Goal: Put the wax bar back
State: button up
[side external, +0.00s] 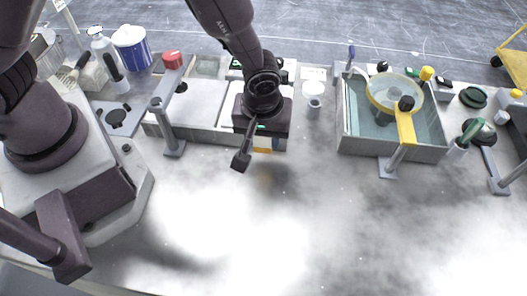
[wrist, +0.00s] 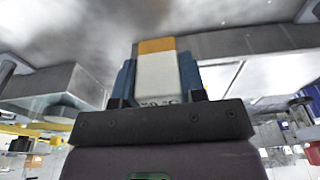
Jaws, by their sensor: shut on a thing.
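The wax bar (wrist: 158,72) is a pale block with an orange end, and dark print shows near its base in the wrist view. My gripper (wrist: 157,80) is shut on it, with a blue finger pad on each side. In the side view the orange end of the bar (side external: 263,149) shows under my gripper (side external: 263,138), just in front of the grey tray's front wall. The bar appears to be above the bench, with a faint shadow below. Most of the bar is hidden by my gripper in the side view.
A grey tray (side external: 210,134) with pale panels lies behind and left of my gripper. A white cup (side external: 314,107) stands to its right. Further right is a water-filled basin (side external: 342,146) with a yellow-armed ring (side external: 405,127). A post (side external: 172,130) stands left. The front bench is clear.

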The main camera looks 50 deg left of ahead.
jog(key=shift+f, duration=2.35)
jog(key=shift+f, duration=0.15)
jog(key=o, duration=1)
notch_tip(320, 180, up, 12)
jog(key=s+d+f, duration=0.1)
notch_tip(320, 180, up, 15)
jog(key=m+t+h, duration=0.1)
jog(key=m+h, duration=0.1)
jog(key=m, duration=0.2)
send_over(264, 150)
jog(key=s+a, duration=0.3)
jog(key=a, duration=0.5)
jog(key=s+a+r+m+t, duration=0.3)
jog(key=s+a+r+m, duration=0.2)
jog(key=s+a+r, duration=0.2)
jog(key=shift+s+a+r+y, duration=0.3)
jog(key=shift+s+a+y, duration=0.1)
jog(key=shift+s, duration=0.45)
